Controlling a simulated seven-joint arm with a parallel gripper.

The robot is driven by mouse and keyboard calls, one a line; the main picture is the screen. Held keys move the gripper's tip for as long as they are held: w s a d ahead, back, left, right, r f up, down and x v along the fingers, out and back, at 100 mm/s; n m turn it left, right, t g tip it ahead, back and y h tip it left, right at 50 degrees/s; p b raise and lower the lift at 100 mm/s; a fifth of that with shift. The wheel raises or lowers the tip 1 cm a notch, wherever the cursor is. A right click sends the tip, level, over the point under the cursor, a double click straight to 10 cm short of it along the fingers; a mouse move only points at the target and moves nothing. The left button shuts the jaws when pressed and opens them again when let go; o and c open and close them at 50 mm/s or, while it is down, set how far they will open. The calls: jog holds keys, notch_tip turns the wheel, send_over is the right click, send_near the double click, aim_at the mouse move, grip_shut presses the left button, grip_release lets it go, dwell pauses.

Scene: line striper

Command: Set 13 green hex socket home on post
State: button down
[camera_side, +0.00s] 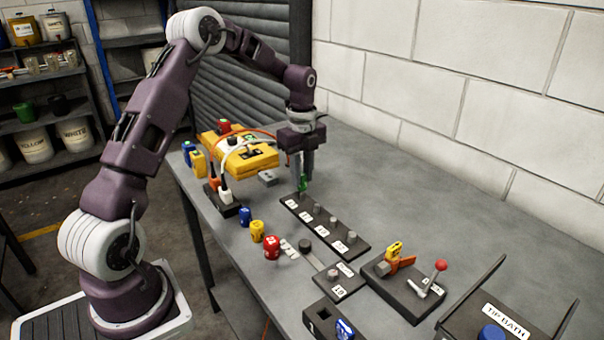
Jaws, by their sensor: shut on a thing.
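The green hex socket (302,184) is small and upright under my gripper (303,172). My gripper points down and is shut on its upper part. The socket is over the far left end of the dark post rack (366,253), in line with the first post there. Its lower end is at or very near that post; I cannot tell whether it is seated. The rack has several grey posts, with a white number label beside each. The labels are too small to read surely.
A yellow machine (251,158) with an orange hose stands left of my gripper. Blue (245,217), yellow (257,231) and red (271,247) pieces stand left of the rack. A red-knobbed lever fixture (417,285) and a tip bath (507,322) are at right. The table behind the rack is clear.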

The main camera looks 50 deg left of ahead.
jog(key=shift+f, duration=1.7)
dwell(0.6)
jog(key=c, duration=1.1)
grip_release()
jog(key=shift+c, duration=0.2)
jog(key=o, duration=0.3)
jog(key=shift+r, duration=0.1)
jog(key=shift+r, duration=3.4)
